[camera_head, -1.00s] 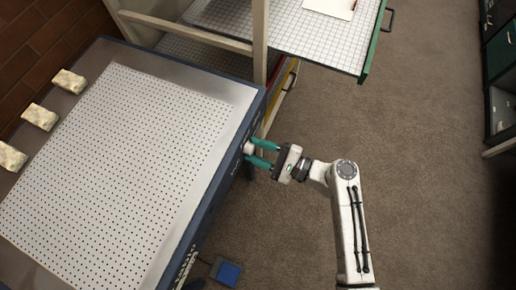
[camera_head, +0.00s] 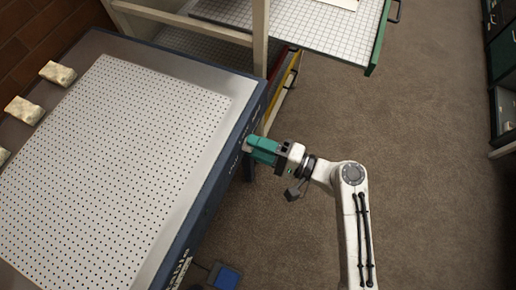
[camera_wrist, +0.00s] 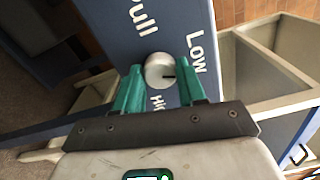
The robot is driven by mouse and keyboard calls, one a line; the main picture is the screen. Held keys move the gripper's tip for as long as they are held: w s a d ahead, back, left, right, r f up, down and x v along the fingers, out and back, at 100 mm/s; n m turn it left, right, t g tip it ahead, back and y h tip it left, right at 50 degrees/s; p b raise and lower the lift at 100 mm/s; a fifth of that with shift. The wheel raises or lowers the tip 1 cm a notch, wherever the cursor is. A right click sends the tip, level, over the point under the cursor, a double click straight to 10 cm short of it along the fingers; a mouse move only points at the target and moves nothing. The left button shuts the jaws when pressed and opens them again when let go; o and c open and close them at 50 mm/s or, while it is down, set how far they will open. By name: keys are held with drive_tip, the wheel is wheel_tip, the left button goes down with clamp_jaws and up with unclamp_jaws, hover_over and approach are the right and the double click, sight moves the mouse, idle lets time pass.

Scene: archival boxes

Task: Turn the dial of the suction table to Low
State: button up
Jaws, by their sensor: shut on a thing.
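The suction table (camera_head: 125,150) has a white perforated top and a blue front side, and fills the left of the head view. Its dial (camera_wrist: 158,72) is a round silvery knob with a dark mark on the blue panel in the wrist view. The mark points to the picture's right, between the words "Low" (camera_wrist: 197,52) and a partly hidden "Hi…" (camera_wrist: 157,104). My gripper (camera_head: 250,145) is at the table's front side, its green fingers (camera_wrist: 163,69) shut on the dial, one on each side. In the head view the fingers hide most of the dial.
Several pale blocks (camera_head: 24,110) lie along the table's far left edge. A shelf unit with an open green-edged drawer (camera_head: 340,35) stands beyond the table. A blue foot pedal (camera_head: 227,275) is on the floor below. Carpet to the right is clear.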

drive_tip(key=shift+f+n+b, duration=0.15)
drive_tip(key=shift+n+b, duration=1.05)
drive_tip(key=shift+n, duration=0.5)
drive_tip(key=shift+s, duration=0.1)
drive_tip(key=o, duration=1.1)
drive_tip(key=shift+d, duration=0.1)
drive_tip(key=v, duration=1)
drive_tip(key=shift+s+d, duration=0.1)
drive_tip(key=shift+d, duration=0.2)
